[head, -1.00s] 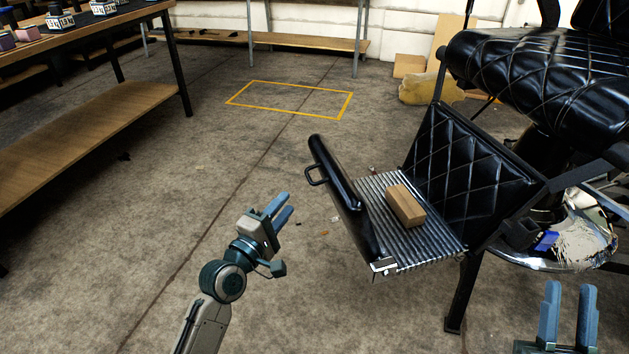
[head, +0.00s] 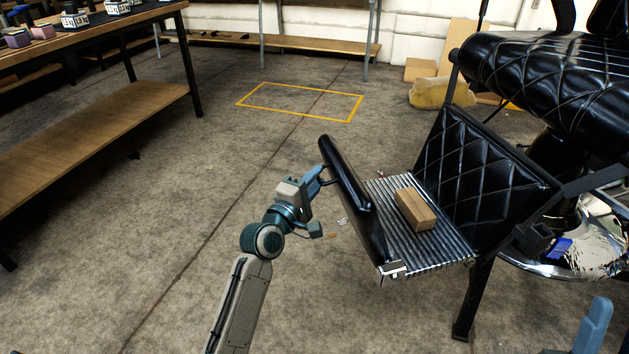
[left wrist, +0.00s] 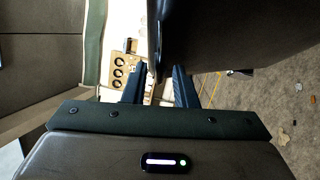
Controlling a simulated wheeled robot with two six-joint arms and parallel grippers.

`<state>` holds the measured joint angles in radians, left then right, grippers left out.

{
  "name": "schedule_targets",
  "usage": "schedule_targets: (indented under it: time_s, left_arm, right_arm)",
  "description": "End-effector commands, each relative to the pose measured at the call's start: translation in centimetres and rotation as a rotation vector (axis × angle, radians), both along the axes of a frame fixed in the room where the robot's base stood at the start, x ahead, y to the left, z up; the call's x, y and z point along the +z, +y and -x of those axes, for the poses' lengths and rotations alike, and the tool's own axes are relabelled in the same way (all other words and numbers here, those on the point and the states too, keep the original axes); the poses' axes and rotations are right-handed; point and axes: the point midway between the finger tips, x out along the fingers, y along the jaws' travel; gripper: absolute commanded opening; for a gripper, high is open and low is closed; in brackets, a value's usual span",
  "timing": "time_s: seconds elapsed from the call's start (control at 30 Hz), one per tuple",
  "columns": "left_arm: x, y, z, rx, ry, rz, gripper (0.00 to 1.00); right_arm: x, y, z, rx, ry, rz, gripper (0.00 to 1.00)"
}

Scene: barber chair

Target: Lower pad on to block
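The black pad (head: 345,190) stands raised and tilted at the left edge of a ribbed metal footplate (head: 452,247). A wooden block (head: 416,208) lies on that footplate, apart from the pad. My left gripper (head: 314,180) is at the pad's outer side, by its small dark handle (head: 327,178). In the left wrist view, the left gripper's fingers (left wrist: 158,86) are apart, with a dark edge of the handle between their tips; I cannot tell if they touch it. The pad (left wrist: 235,30) fills the upper right there. My right gripper (head: 595,328) shows only partly at the bottom right.
The black quilted chair (head: 530,80) stands at the right, with a quilted leg panel (head: 485,165) behind the block. A wooden workbench (head: 95,30) is at the upper left.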

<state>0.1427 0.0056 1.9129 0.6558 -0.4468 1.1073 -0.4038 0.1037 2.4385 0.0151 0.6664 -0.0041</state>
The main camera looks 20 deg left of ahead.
Motion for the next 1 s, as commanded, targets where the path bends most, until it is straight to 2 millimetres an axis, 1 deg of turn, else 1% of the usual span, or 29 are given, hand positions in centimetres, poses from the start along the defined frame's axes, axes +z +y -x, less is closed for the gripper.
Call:
schedule_targets:
  time_s: [0.03,0.1,0.37,0.5,0.67,0.77,0.87,0.97,1.0]
  left_arm:
    - [0.0,0.0,0.0,0.000,0.000,0.000,0.14]
    - [0.0,0.0,0.0,0.000,0.000,0.000,0.01]
    - [0.0,0.0,0.0,0.000,0.001,0.000,0.00]
    - [0.1,0.0,0.0,0.000,0.002,-0.003,0.00]
    - [0.4,-0.1,0.0,0.000,0.008,-0.012,0.00]
    - [0.6,-0.2,-0.1,0.000,0.014,-0.021,0.00]
    - [0.9,-0.3,-0.2,0.000,0.022,-0.032,0.00]
    - [1.1,-0.4,-0.2,0.000,0.031,-0.045,0.00]
    - [1.2,-0.5,-0.3,-0.001,0.036,-0.051,0.00]
  right_arm:
    - [0.0,0.0,0.0,0.000,0.000,0.000,0.31]
    - [0.0,0.0,0.0,0.000,0.000,0.000,0.31]
    - [0.1,0.0,0.0,0.000,0.000,0.000,0.31]
    - [0.0,0.0,-0.4,-0.001,0.029,-0.002,0.31]
    - [-1.7,-0.2,-2.1,-0.004,0.180,-0.012,0.31]
    - [-3.3,-0.3,-3.4,-0.006,0.311,-0.021,0.31]
    - [-5.6,-0.4,-4.7,-0.006,0.478,-0.032,0.31]
    - [-8.7,-0.4,-5.7,-0.004,0.670,-0.044,0.31]
    - [-10.0,-0.4,-5.9,-0.003,0.750,-0.049,0.31]
